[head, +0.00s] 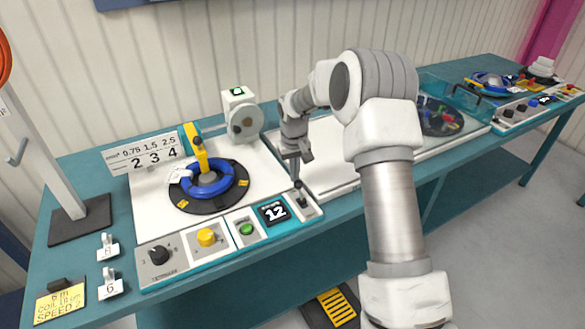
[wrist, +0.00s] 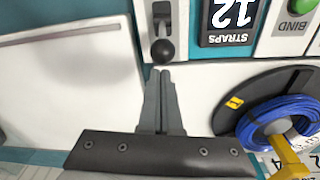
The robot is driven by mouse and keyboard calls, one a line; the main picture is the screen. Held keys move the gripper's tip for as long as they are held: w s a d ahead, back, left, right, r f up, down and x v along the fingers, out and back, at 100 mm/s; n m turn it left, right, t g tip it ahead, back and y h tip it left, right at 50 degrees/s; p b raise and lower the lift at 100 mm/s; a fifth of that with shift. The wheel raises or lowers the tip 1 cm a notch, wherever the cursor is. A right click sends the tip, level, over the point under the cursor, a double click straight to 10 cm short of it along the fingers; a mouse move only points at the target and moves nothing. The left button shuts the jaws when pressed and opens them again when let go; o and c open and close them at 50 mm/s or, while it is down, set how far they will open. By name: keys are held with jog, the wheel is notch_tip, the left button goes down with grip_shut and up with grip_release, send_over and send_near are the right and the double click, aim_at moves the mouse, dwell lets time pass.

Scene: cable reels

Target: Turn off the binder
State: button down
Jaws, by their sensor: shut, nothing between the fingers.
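The binder's panel (head: 220,255) runs along the front of the teal bench. At its right end is a black toggle switch (head: 302,201), whose round knob (wrist: 163,51) points toward my fingers in the wrist view. My gripper (head: 297,184) is shut and empty, pointing down at the switch. In the wrist view its fingertips (wrist: 160,74) end right beside the knob; I cannot tell whether they touch it. A display (head: 273,212) reading 12, labelled STRAPS in the wrist view, sits left of the switch. A green button (head: 246,229), labelled BIND in the wrist view, is further left.
A blue cable coil (head: 208,181) sits on a black turntable under a yellow arm (head: 199,150). A yellow knob (head: 206,237) and black dial (head: 159,255) are on the panel. A second station (head: 505,85) stands far right. A white plate (wrist: 70,80) lies beside the switch.

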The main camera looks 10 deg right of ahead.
jog(key=shift+s+r, duration=0.1)
jog(key=shift+s, duration=0.2)
